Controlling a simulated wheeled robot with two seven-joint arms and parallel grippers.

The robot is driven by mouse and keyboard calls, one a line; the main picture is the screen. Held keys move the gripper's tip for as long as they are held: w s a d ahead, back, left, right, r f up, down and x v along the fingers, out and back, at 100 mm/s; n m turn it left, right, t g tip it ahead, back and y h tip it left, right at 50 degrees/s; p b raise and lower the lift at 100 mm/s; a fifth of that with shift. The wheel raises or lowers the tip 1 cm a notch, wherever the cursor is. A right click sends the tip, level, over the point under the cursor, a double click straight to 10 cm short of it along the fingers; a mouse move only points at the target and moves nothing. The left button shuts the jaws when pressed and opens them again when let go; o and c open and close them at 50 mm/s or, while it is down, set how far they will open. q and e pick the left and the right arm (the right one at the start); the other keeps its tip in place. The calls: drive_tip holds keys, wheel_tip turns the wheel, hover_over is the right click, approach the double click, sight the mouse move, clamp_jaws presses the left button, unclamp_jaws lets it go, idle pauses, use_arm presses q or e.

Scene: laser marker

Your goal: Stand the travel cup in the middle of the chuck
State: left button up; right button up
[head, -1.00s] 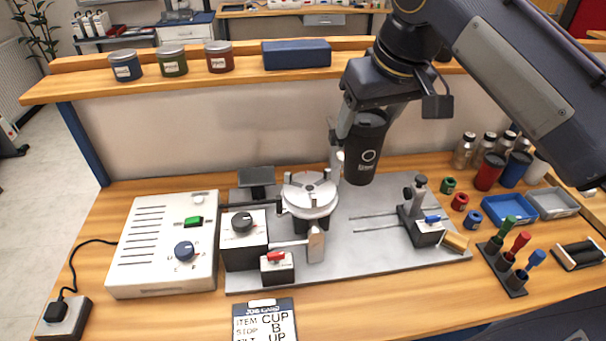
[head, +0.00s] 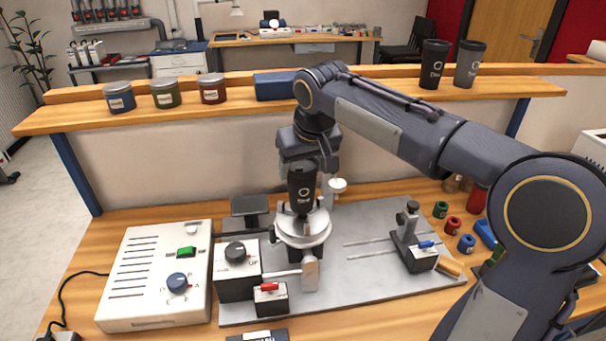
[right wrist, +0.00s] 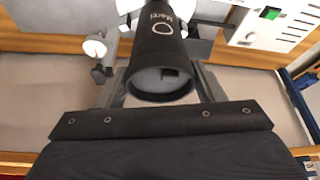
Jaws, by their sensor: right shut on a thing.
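The black travel cup (head: 301,192) is upright in my right gripper (head: 302,168), its base over the middle of the round silver chuck (head: 303,236). Whether the base touches the chuck face or hovers just above it cannot be told. In the right wrist view the cup (right wrist: 162,45) shows its near grey rim end and a white logo. The fingers of my right gripper (right wrist: 160,92) lie on either side of it. The chuck is mostly hidden there. My left gripper is not in view.
A white control box (head: 155,275) and a black dial block (head: 237,272) stand left of the chuck. A tailstock-like post (head: 408,235) stands on the plate at right. Two more cups (head: 434,63) (head: 468,64) stand on the shelf. Small coloured rings lie at right.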

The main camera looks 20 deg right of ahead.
drive_tip(key=shift+s+f, duration=0.1)
drive_tip(key=shift+f, duration=1.05)
drive_tip(key=shift+f, duration=0.15)
drive_tip(key=o, duration=0.7)
drive_tip(key=shift+r, duration=0.2)
drive_tip(key=p+v, duration=0.1)
drive_tip(key=v, duration=1.1)
drive_tip(key=s+a+f+y, duration=0.1)
drive_tip(key=s+f, duration=0.6)
drive_tip(key=s+a+f+m+y, duration=0.1)
drive_tip(key=s+f, duration=0.5)
drive_tip(key=s, duration=0.1)
drive_tip(key=s+a+f+t+y, duration=0.1)
drive_tip(key=s+f+y, duration=0.1)
drive_tip(key=s+f, duration=0.5)
drive_tip(key=shift+s+a+f, duration=0.25)
drive_tip(key=shift+s+f, duration=0.05)
drive_tip(key=shift+s, duration=0.25)
